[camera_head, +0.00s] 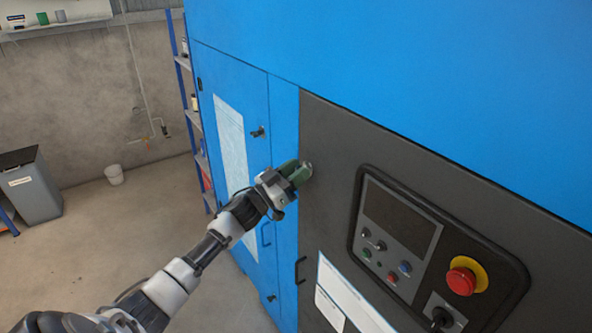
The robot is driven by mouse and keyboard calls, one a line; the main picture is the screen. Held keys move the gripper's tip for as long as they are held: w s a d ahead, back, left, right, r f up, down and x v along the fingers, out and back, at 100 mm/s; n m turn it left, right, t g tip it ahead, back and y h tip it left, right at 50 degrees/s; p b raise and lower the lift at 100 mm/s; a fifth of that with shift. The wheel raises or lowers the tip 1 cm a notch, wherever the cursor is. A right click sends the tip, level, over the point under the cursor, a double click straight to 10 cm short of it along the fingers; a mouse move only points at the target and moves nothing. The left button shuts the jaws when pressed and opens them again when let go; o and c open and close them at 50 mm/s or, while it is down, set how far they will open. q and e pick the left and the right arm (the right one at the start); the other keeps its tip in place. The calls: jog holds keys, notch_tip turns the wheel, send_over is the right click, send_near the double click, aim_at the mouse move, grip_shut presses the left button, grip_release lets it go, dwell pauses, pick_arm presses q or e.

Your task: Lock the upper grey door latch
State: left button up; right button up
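The dark grey door (330,150) is set in the front of a large blue cabinet. My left gripper (299,172) is at the upper left edge of this door, with its green fingers against or very close to it. A small light grey piece (308,169) shows at the fingertips and may be the upper latch. The fingers largely hide that spot, so the latch's position and whether the fingers grip it cannot be told. My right gripper is not in view.
A control panel (400,232) with a red emergency button (461,281) is on the grey door. A black handle (300,270) is below my gripper. The blue door (255,95) at left has a black latch (258,132). Open floor (110,235) lies at left.

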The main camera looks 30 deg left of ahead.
pick_arm(q)
jog(key=c, duration=0.6)
grip_shut()
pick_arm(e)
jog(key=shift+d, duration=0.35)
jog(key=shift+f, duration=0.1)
